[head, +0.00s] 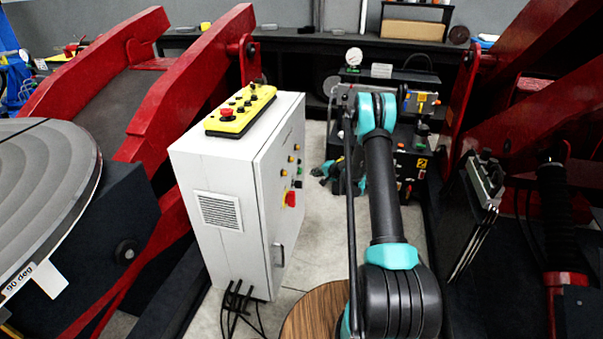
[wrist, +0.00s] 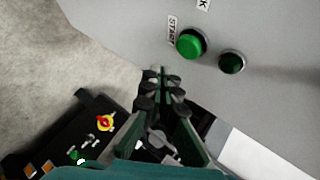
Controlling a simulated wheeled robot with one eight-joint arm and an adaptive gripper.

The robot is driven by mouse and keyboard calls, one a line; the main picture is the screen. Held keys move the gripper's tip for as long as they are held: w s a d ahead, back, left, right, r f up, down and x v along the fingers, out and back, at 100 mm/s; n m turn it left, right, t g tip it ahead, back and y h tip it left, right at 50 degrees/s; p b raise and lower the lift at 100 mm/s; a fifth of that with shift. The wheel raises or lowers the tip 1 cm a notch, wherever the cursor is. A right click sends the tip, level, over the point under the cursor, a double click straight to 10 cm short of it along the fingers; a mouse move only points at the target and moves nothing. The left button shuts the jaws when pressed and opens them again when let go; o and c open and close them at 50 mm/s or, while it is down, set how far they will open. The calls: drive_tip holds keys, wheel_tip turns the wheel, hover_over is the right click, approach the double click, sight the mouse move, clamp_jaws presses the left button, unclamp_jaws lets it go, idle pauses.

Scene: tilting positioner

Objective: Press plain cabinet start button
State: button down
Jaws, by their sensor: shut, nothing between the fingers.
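The plain light-grey cabinet (head: 225,190) stands left of centre in the head view, with small buttons and a red knob on its right-hand door. In the wrist view, the cabinet face (wrist: 270,25) fills the upper right. On it is a bright green button (wrist: 191,44) beside a label reading START. My gripper (wrist: 161,74) is shut and empty, its fingertips just below and left of the green button in the wrist view. No contact with the button shows; the exact gap is unclear. In the head view the gripper is small and partly hidden near the cabinet's door side.
A dark green round lamp or button (wrist: 231,62) sits right of the start button. A yellow control box (head: 241,110) with a red button lies on the cabinet top. Red machine beams (head: 180,90) stand behind it. Cables hang at the cabinet's foot.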

drive_tip(key=shift+w+a, duration=0.2)
drive_tip(key=shift+a, duration=0.4)
drive_tip(key=shift+w+a, duration=0.2)
drive_tip(key=shift+a, duration=0.35)
drive_tip(key=shift+a, duration=0.15)
idle(0.5)
drive_tip(key=shift+w+a, duration=0.1)
drive_tip(key=shift+a, duration=0.15)
drive_tip(key=shift+w+a, duration=0.15)
drive_tip(key=shift+a, duration=0.3)
idle(0.8)
idle(0.4)
drive_tip(key=shift+s+d, duration=0.25)
drive_tip(key=shift+d, duration=0.55)
drive_tip(key=shift+d, duration=0.15)
drive_tip(key=d, duration=0.1)
drive_tip(key=s+d, duration=0.1)
drive_tip(key=d, duration=0.2)
drive_tip(key=shift+s+d, duration=0.25)
drive_tip(key=shift+s, duration=0.05)
